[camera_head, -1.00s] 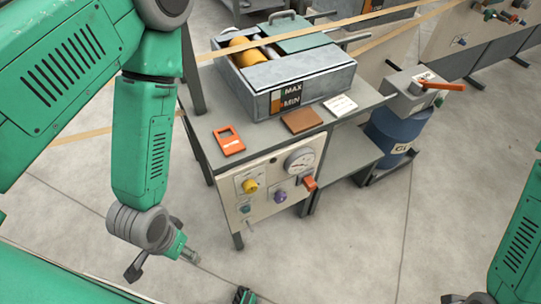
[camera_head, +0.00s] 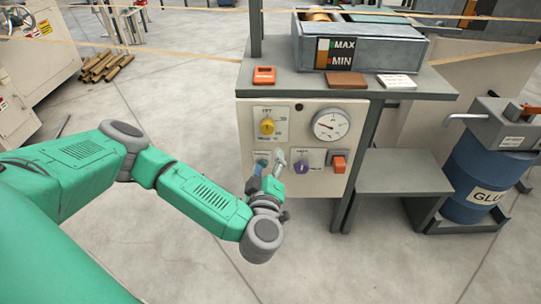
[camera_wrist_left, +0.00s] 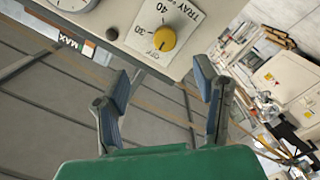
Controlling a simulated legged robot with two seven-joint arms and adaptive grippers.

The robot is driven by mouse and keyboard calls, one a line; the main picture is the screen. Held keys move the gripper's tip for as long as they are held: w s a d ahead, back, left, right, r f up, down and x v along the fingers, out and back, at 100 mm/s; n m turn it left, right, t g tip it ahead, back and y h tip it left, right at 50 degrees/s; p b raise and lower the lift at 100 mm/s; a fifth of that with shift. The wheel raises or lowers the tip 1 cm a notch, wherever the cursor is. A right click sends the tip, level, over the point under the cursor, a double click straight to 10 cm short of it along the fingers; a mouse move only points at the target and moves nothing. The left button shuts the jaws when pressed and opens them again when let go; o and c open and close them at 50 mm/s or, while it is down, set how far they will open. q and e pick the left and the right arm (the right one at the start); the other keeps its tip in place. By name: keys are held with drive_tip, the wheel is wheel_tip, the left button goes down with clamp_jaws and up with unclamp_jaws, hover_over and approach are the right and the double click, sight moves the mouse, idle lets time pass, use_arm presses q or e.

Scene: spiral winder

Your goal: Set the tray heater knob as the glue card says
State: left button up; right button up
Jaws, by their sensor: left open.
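The yellow knob (camera_head: 267,127) sits at the upper left of the cream front panel. In the left wrist view the yellow knob (camera_wrist_left: 164,39) is on a white plate reading TRAY, 30, 40 and OFF; its exact setting is unclear. My left gripper (camera_head: 269,164) is in front of the panel, below the yellow knob. In the left wrist view my left gripper (camera_wrist_left: 162,78) has its fingers apart and empty, with the knob beyond the gap. A white card (camera_head: 397,81) lies on the bench's right part, its text too small to read. My right gripper is out of view.
A round gauge (camera_head: 330,124), a purple knob (camera_head: 301,167) and an orange-red switch (camera_head: 339,164) share the panel. The MAX/MIN tray (camera_head: 390,52), an orange item (camera_head: 264,75) and a brown block (camera_head: 347,80) are on top. A blue glue drum (camera_head: 480,175) stands right.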

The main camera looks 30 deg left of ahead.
use_arm(q)
drive_tip(key=y, duration=0.1)
drive_tip(key=b, duration=0.5)
approach(266, 130)
drive_tip(key=w, duration=0.2)
drive_tip(key=shift+n, duration=0.3)
drive_tip(key=x, duration=0.2)
drive_tip(key=b+x, duration=0.1)
drive_tip(key=x, duration=0.2)
drive_tip(key=a+b+x, duration=0.1)
drive_tip(key=x, duration=0.1)
drive_tip(key=shift+a+f, duration=0.15)
drive_tip(key=shift+a, duration=0.1)
drive_tip(key=shift+w+a, duration=0.15)
drive_tip(key=shift+w, duration=0.45)
drive_tip(key=shift+r, duration=0.25)
drive_tip(key=c, duration=1.2)
